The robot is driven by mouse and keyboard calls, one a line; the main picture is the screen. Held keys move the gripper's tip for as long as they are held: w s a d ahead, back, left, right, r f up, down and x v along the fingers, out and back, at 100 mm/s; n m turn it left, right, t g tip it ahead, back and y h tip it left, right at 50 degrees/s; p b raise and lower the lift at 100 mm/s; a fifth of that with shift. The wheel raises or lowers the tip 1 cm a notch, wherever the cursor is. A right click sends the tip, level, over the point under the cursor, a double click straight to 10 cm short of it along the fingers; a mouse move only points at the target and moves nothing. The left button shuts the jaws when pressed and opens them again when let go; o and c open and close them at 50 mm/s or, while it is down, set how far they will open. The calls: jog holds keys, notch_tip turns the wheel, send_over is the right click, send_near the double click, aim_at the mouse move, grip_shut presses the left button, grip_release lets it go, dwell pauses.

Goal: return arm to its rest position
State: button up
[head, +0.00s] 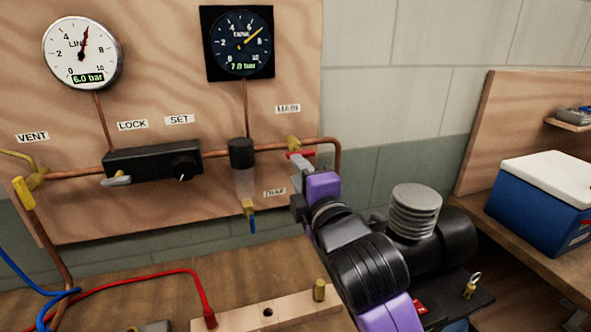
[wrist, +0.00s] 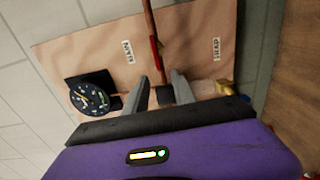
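My gripper (wrist: 160,90) shows in the wrist view with its two grey fingers apart and nothing visible between them. In the head view my gripper (head: 298,180) is by the red handle of the MAIN valve (head: 293,143), just below it. I cannot tell whether it touches the handle. My purple and black arm reaches up from the bottom of the head view in front of the pipe board (head: 170,215). The red MAIN handle also shows beyond the fingers in the wrist view (wrist: 155,52).
Line gauge (head: 83,52) reads 6.0 bar, tank gauge (head: 238,43) 7.0 bar. A black regulator (head: 152,160), filter bowl (head: 243,182) and yellow VENT handle (head: 24,193) are on the board. A compressor (head: 448,238) stands close right of my arm. A blue cooler (head: 540,215) sits farther right.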

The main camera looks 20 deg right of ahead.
jog(key=shift+r, duration=0.1)
dwell(0.4)
notch_tip(320, 180, up, 4)
jog(key=s+m+t+y, duration=0.1)
jog(key=m+t, duration=0.1)
jog(key=m, duration=0.1)
jog(key=s+d+f+m+g, duration=0.1)
jog(key=s+f+m, duration=0.4)
jog(key=s+f, duration=0.4)
jog(key=s+d+f+m+g, duration=0.1)
jog(key=s+f+m, duration=0.4)
jog(key=s, duration=1.6)
jog(key=s+d+f+m+g+h, duration=0.1)
jog(key=s+f+m+g, duration=0.2)
jog(key=s+f, duration=1.1)
jog(key=shift+s+m, duration=0.9)
jog(key=shift+m, duration=0.2)
